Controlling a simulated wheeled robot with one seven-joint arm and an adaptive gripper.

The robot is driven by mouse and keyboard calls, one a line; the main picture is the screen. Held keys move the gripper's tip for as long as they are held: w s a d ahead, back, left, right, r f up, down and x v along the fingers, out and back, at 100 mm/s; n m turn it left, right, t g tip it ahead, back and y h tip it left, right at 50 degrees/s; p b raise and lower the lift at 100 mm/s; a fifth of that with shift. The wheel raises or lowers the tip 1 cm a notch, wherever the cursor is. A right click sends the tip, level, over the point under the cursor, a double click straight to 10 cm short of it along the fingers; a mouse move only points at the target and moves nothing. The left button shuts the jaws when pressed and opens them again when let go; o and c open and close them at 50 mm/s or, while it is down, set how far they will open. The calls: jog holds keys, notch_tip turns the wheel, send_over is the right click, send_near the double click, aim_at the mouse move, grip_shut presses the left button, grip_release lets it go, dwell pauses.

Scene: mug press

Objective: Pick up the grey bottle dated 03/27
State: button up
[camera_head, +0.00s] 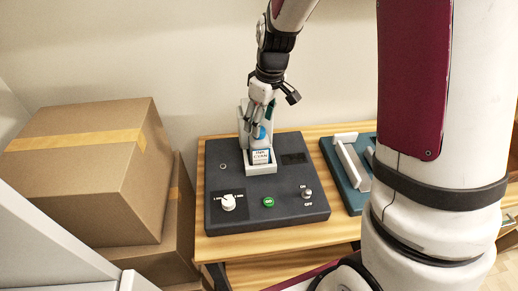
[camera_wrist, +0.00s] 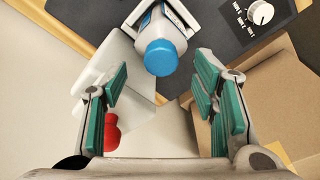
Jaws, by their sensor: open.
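A bottle with a blue cap (camera_wrist: 163,58) and a pale grey-white body stands in a white holder on the dark machine; its blue cap (camera_head: 259,131) also shows in the head view. A label with dark print, perhaps "INK CYAN" (camera_head: 261,157), faces front; no date is readable. My gripper (camera_head: 262,113) is above and around the bottle's top, pointing down. In the wrist view my gripper (camera_wrist: 161,70) is open, its green-padded fingers apart on either side of the cap, gripping nothing. No other grey bottle can be told in view.
The white holder (camera_head: 262,169) has a tall back wall. The machine (camera_head: 240,205) carries a white dial (camera_head: 228,202), a green button (camera_head: 268,201) and a switch (camera_head: 307,193). Cardboard boxes (camera_head: 85,185) stand left. A red object (camera_wrist: 112,133) shows behind a finger. A teal device (camera_head: 352,195) lies right.

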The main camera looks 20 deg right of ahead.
aim_at(259, 147)
jog(key=shift+w+a+f, duration=0.1)
jog(key=shift+f, duration=1.05)
jog(key=shift+w+a+f, duration=0.1)
jog(key=shift+f, duration=1)
grip_shut()
